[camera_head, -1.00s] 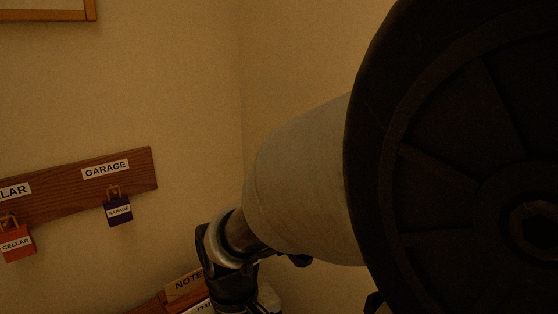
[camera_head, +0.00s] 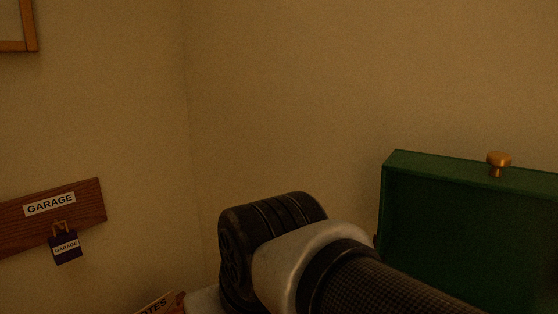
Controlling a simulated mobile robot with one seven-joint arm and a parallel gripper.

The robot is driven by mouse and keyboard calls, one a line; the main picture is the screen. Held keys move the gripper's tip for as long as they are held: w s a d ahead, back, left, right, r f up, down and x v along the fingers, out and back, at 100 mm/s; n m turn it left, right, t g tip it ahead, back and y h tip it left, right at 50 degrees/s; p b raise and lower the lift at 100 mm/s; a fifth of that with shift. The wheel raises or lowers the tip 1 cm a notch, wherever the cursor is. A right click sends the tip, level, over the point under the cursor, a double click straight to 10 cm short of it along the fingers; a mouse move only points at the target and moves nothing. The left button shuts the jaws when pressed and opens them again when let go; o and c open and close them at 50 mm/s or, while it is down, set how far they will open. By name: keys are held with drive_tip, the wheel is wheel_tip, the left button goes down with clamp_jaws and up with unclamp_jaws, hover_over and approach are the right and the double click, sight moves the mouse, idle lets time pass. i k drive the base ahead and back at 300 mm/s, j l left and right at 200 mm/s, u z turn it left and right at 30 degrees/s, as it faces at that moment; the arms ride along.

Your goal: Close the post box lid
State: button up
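The green post box lid (camera_head: 470,172) stands raised at the right of the head view, its dark inner side facing me. A brass knob (camera_head: 498,163) sits on its top edge. The lower part of the lid runs out of the picture, and the box body is not in view. My arm crosses the lower middle, in front of and left of the lid. My gripper is out of view.
A wooden key board (camera_head: 85,203) with a GARAGE label hangs on the left wall, with a dark purple tag (camera_head: 66,248) on it. A box marked NOTES (camera_head: 155,304) shows at the bottom edge, partly behind my arm. A framed picture (camera_head: 30,45) hangs upper left.

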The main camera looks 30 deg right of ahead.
sight(482, 232)
drive_tip(key=k+z, duration=0.15)
drive_tip(key=z, duration=1.4)
